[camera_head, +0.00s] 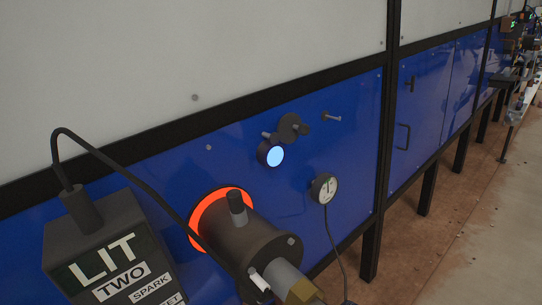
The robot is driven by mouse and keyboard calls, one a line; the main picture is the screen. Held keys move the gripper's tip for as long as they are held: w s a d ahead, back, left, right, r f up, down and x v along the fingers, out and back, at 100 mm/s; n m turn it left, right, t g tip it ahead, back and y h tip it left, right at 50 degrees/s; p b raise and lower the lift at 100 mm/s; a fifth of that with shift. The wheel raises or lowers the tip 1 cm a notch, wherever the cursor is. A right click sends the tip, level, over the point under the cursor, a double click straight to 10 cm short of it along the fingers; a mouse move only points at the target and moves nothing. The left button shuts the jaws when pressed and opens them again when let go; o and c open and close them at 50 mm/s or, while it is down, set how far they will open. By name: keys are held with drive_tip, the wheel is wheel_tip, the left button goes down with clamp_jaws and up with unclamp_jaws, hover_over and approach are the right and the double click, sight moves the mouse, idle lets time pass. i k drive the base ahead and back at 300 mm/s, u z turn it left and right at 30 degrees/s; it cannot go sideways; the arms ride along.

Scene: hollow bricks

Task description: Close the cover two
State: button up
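A small dark round cover (289,127) with knobs or pins sits on the blue panel, right of the middle of the view. It is up and to the right of a short round port (270,154) with a glowing pale-blue face. The cover is off that face, so the port is uncovered. A dark box (110,250) at the lower left reads "LIT", "TWO" and "SPARK"; its lower part is cut off. My gripper does not show in this view.
A dark cylinder (240,240) with an orange glowing ring juts out below the port. A round gauge (324,188) with a hanging cable is right of it. A bolt (331,117) sticks out near the cover. Black posts stand along the panel; brown floor (450,215) is clear at the right.

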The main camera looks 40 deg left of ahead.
sight(290, 128)
drive_tip(key=u, duration=0.05)
drive_tip(key=k, duration=0.3)
drive_tip(key=u, duration=0.15)
drive_tip(key=i, duration=0.75)
drive_tip(key=u, duration=0.5)
